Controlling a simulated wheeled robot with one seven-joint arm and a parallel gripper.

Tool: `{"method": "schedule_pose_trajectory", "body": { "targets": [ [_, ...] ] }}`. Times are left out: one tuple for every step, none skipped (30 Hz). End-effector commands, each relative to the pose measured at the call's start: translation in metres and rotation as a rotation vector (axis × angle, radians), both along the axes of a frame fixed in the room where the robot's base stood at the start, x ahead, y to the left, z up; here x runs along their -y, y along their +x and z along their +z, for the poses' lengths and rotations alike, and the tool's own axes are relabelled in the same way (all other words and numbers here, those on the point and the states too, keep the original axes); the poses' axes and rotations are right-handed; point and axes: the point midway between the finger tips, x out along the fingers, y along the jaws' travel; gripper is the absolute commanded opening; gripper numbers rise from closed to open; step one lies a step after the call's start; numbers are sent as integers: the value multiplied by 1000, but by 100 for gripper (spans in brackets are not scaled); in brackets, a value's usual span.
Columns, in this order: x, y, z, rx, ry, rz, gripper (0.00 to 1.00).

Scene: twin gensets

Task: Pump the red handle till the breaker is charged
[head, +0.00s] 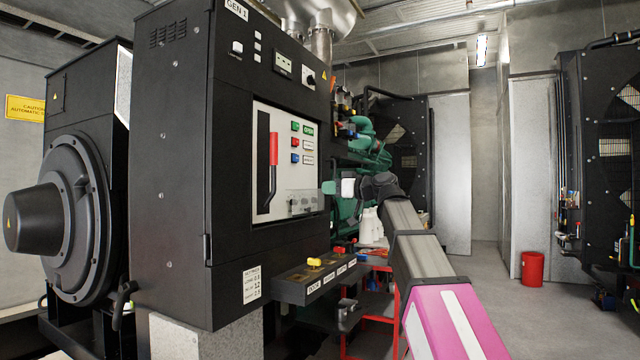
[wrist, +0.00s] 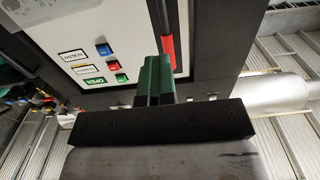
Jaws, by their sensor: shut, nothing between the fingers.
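The red handle (head: 273,148) is the grip of a black lever that stands upright on the pale breaker panel (head: 262,205) of the GEN 1 cabinet. In the wrist view, which is upside down, the red handle (wrist: 168,52) shows just beyond my fingers. My gripper (head: 328,187) is to the right of the handle and lower in the head view, in front of the panel's right edge. Its green fingers (wrist: 154,80) are shut and empty. I see no clear contact with the handle. A green label reading OPEN (head: 308,129) is on the panel.
Green, red and blue buttons (head: 295,143) sit just right of the handle. A dark ledge (head: 318,280) with a yellow item juts out below the cabinet. A red-framed cart (head: 375,300) stands behind my arm. The floor at right is clear up to a red bucket (head: 532,269).

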Motion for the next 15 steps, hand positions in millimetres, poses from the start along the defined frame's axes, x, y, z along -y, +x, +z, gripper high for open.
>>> {"method": "schedule_pose_trajectory", "body": {
  "targets": [
    [13, -8, -9, -1, 0, -3, 0],
    [19, -11, -13, -1, 0, -3, 0],
    [27, -14, -18, -1, 0, -3, 0],
    [33, -17, -21, -2, 1, -3, 0],
    [39, -19, -24, -1, 1, -3, 0],
    [46, -22, -28, 0, 0, -3, 0],
    [50, -23, -30, 0, 0, -2, 0],
    [54, -24, -32, 0, 0, -2, 0],
    [58, -26, -34, -1, 1, -2, 0],
    [60, -26, -35, -1, 1, -1, 0],
    [62, -27, -36, -1, 1, -1, 0],
    [63, -27, -36, -1, 1, 0, 0],
    [63, -27, -37, -1, 1, 0, 0],
    [65, -28, -37, -1, 1, 0, 0],
    [67, -29, -39, -1, 1, 0, 0]
  ]
}}
